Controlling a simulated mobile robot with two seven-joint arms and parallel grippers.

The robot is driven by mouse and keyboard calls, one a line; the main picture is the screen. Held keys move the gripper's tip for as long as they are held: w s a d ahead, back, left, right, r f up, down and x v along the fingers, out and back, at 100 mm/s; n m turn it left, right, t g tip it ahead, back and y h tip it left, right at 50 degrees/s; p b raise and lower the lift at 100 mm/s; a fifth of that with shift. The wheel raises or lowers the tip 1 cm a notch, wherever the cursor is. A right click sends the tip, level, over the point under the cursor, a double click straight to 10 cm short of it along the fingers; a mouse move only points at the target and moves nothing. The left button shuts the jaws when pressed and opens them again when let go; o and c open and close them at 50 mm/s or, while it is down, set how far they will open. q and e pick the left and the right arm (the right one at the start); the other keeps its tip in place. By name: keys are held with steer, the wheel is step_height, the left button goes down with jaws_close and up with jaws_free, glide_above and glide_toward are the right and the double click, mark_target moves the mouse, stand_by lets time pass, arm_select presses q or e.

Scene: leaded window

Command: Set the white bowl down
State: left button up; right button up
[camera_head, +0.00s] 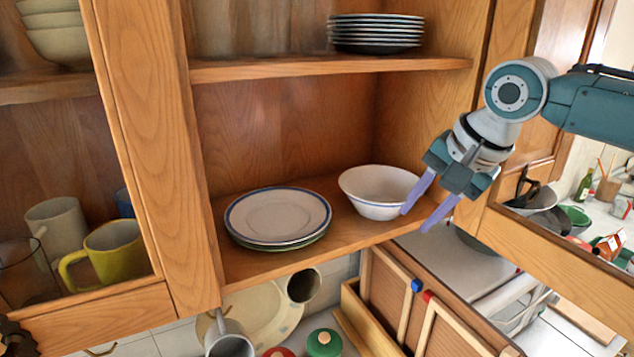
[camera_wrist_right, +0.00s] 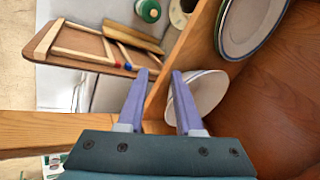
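The white bowl (camera_head: 378,190) stands upright on the cabinet's lower shelf (camera_head: 290,255), near its right end. It also shows in the right wrist view (camera_wrist_right: 208,92), partly covered by one finger. My right gripper (camera_head: 422,212) is at the bowl's right side, with its purple fingers spread apart. One finger overlaps the bowl's right rim in the head view; the other is farther right, clear of it. I cannot tell whether a finger touches the bowl. In the right wrist view the gripper (camera_wrist_right: 158,82) is open. My left gripper is not seen.
Stacked plates (camera_head: 278,215) lie just left of the bowl. More plates (camera_head: 376,32) are on the upper shelf (camera_head: 330,67). A yellow mug (camera_head: 113,255) stands in the left compartment. A wooden rack (camera_head: 400,300) is below the shelf. A cabinet post is close behind my right gripper.

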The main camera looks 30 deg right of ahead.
steer(key=s+a+f+n+g+y, duration=0.1)
steer(key=s+a+f+n, duration=0.3)
steer(key=a, duration=0.3)
steer(key=s+a+f+n, duration=0.3)
steer(key=s+a+n, duration=0.2)
steer(key=a, duration=0.2)
steer(key=s+a+r+n, duration=0.1)
steer(key=s+a+n, duration=0.1)
steer(key=s+n, duration=0.2)
steer(key=s+a+r+n, duration=0.2)
steer(key=s+a+n, duration=0.1)
steer(key=s, duration=0.5)
steer(key=shift+s+r+n+g+h, duration=0.25)
steer(key=shift+s+n+g+h, duration=0.05)
steer(key=shift+s+n+h, duration=0.1)
steer(key=shift+a, duration=0.1)
